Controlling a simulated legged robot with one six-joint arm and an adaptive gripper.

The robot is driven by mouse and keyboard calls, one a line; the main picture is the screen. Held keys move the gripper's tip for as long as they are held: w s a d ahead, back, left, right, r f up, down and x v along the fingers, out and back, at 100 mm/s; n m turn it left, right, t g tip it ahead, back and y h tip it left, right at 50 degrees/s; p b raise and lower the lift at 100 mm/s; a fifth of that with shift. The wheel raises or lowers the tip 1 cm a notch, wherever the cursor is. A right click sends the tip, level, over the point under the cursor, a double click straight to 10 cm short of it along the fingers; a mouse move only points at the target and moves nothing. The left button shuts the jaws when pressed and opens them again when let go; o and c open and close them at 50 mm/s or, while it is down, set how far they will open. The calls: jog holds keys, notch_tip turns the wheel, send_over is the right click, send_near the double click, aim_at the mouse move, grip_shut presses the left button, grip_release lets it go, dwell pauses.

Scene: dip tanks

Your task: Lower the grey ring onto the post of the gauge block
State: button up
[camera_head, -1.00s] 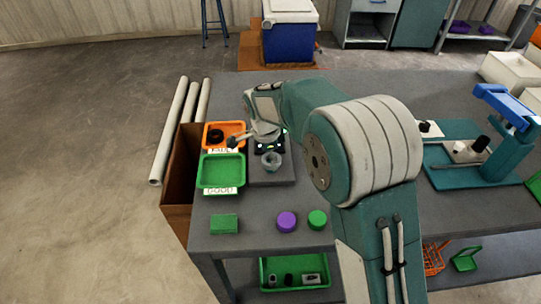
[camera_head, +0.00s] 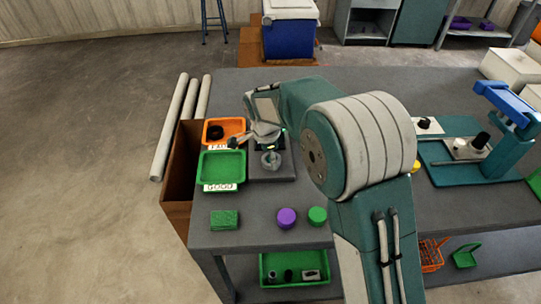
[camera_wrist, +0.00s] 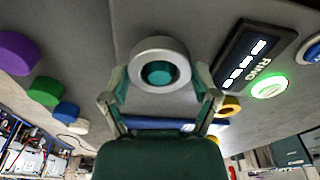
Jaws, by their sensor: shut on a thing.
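The grey ring (camera_wrist: 139,66) is held between the two fingertips of my gripper (camera_wrist: 160,78) in the wrist view. A teal round shape (camera_wrist: 160,73), apparently the post, shows through the ring's hole. The ring's height on the post cannot be told. In the head view the ring (camera_head: 270,161) is over the dark gauge block (camera_head: 285,174), with my gripper (camera_head: 266,146) just behind it. A display marked RING (camera_wrist: 246,62) and a lit green lamp (camera_wrist: 270,85) are beside the ring in the wrist view.
An orange tray (camera_head: 239,125) with a black ring and a green tray (camera_head: 221,169) marked GOOD are left of the block. A green block (camera_head: 224,219), a purple disc (camera_head: 286,217) and a green disc (camera_head: 317,215) are in front. A teal press (camera_head: 500,150) is at right.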

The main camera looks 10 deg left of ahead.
jog(key=shift+f, duration=0.45)
dwell(0.5)
jog(key=o, duration=1.1)
jog(key=shift+o, duration=0.2)
jog(key=shift+r, duration=4.05)
jog(key=shift+s, duration=0.15)
